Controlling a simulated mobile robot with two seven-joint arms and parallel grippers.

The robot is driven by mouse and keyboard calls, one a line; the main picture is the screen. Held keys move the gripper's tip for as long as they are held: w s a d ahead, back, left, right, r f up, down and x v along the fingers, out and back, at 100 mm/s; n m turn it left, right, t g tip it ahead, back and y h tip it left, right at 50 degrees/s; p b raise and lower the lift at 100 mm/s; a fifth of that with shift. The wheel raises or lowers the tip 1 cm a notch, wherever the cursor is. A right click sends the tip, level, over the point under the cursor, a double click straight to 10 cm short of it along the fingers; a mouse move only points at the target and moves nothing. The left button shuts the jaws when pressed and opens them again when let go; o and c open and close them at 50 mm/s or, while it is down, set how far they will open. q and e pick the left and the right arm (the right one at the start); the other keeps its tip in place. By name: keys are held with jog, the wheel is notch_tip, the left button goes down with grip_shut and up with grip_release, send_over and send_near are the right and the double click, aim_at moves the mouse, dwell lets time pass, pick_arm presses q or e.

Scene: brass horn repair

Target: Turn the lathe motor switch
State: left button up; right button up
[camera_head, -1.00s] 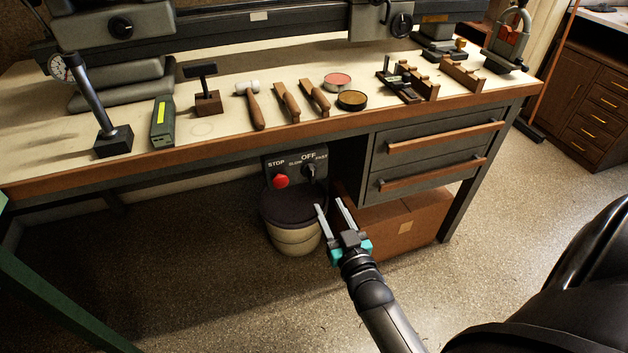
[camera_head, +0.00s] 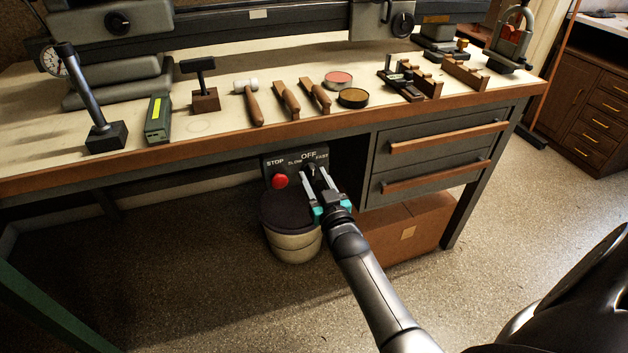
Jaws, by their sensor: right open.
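The lathe motor switch panel (camera_head: 268,172) is a dark plate under the front edge of the bench, with the labels STOP, SLOW, OFF and FAST. A red stop button (camera_head: 280,181) is on its left side. The dark switch knob (camera_head: 309,168) is under the OFF label and is partly hidden by my gripper. My right gripper (camera_head: 314,176) is open, with its two pale fingers pointing up at the panel, one on each side of the knob as seen here. I cannot tell whether they touch it. My left gripper is not in view.
A round stool (camera_head: 292,240) with a dark seat stands just below the panel. Drawers (camera_head: 440,145) and a brown box (camera_head: 415,228) are to the right. Tools, including a hammer (camera_head: 251,100), lie on the bench top (camera_head: 225,125) above. The floor in front is open.

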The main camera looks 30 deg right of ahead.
jog(key=shift+w+d, duration=0.1)
jog(key=shift+w, duration=0.15)
jog(key=shift+c, duration=0.2)
grip_shut()
dwell(0.4)
